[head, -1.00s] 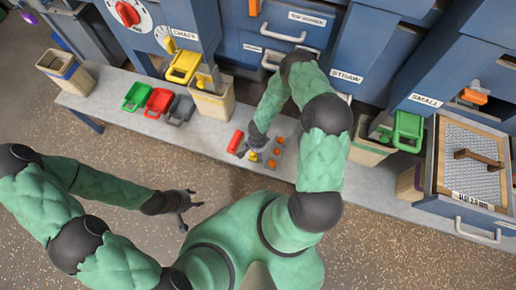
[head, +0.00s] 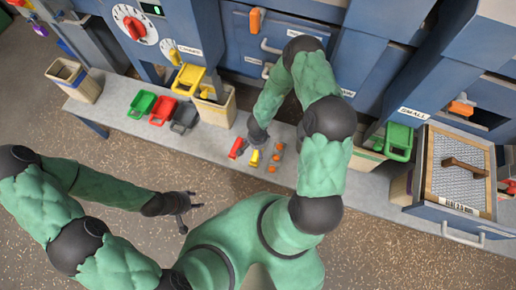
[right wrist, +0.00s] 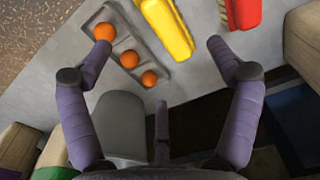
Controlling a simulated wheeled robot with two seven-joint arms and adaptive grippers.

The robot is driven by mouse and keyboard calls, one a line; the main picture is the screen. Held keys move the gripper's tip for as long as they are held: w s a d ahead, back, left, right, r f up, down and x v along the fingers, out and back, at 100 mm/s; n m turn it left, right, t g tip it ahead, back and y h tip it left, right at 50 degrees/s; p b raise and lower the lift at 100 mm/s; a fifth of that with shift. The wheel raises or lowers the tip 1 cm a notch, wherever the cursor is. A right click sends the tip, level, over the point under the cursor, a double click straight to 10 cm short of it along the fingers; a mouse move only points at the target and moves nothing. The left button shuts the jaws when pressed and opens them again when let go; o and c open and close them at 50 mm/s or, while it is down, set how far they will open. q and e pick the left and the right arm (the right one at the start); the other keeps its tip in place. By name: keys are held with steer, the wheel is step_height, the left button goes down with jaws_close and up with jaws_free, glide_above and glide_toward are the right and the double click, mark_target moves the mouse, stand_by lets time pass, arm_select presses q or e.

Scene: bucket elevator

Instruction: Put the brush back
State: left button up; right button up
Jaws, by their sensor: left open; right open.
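A yellow piece (head: 253,158) and a red piece (head: 237,147) lie side by side on the grey bench. In the right wrist view the yellow piece (right wrist: 166,28) and the red piece (right wrist: 243,12) have pale, bristle-like edges; I cannot tell for sure which is the brush. My right gripper (right wrist: 160,45) is open and empty, its fingers spread below the yellow piece in that view. In the head view my right gripper (head: 257,139) is over the bench just behind these pieces. My left gripper (head: 191,213) is open and empty over the floor in front of the bench.
A grey holder (right wrist: 130,48) with orange balls lies beside the yellow piece. Green (head: 142,104), red (head: 162,112) and grey (head: 184,119) scoops lie left on the bench. A mesh-topped tray (head: 436,165) with a brown handle stands right. Blue cabinets (head: 250,45) close the back.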

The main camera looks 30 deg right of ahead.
steer(key=shift+s+a+r, duration=0.15)
steer(key=shift+a+r, duration=0.15)
steer(key=shift+r, duration=0.1)
steer(key=s+a+r+n+y, duration=0.2)
steer(key=s+a+r+n, duration=0.1)
steer(key=a, duration=0.4)
steer(key=s+a+r+n+y, duration=0.2)
steer(key=s+a+r+n, duration=0.2)
steer(key=s+a, duration=0.2)
steer(key=shift+s+a+r+n, duration=0.25)
steer(key=shift+s+a+n, duration=0.05)
steer(key=shift+a, duration=0.2)
